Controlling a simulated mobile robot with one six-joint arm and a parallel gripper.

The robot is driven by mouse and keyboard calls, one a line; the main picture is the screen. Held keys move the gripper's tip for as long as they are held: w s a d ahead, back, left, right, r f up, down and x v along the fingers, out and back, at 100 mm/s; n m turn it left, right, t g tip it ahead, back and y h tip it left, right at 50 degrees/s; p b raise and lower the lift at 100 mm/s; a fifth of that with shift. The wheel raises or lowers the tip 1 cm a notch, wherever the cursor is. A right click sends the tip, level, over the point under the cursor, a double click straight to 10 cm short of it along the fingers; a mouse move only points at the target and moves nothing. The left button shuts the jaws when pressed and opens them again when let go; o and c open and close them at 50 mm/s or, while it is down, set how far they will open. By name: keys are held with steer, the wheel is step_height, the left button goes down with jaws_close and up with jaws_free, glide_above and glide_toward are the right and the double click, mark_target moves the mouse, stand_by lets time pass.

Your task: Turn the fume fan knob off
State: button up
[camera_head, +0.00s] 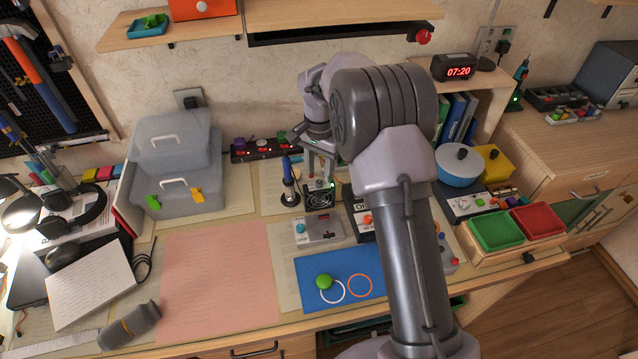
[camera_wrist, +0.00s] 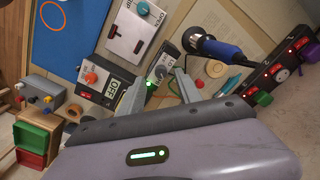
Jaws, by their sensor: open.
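The small dark fume fan box (camera_head: 320,198) stands on the bench in the head view, with a round grille on its front. In the wrist view its top (camera_wrist: 168,60) carries a small pale knob (camera_wrist: 160,72) and a lit green light. My gripper (camera_head: 320,168) is just above the box, pointing down. In the wrist view my gripper (camera_wrist: 160,76) is open, with a finger on each side of the knob in the picture. I cannot tell whether the fingers touch it. The knob's setting is too small to read.
A soldering iron in its stand (camera_head: 289,190) is close on the left. A grey panel with a blue knob (camera_head: 318,231) and a box with an orange knob and OFF display (camera_wrist: 98,84) stand nearby. A power strip (camera_head: 265,149) lies behind. The pink mat (camera_head: 218,275) is clear.

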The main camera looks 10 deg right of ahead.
mark_target(319, 182)
step_height(319, 182, down, 4)
steer(key=shift+w+r+b, duration=0.1)
steer(key=shift+r+b, duration=0.15)
steer(key=shift+b, duration=0.15)
jaws_close()
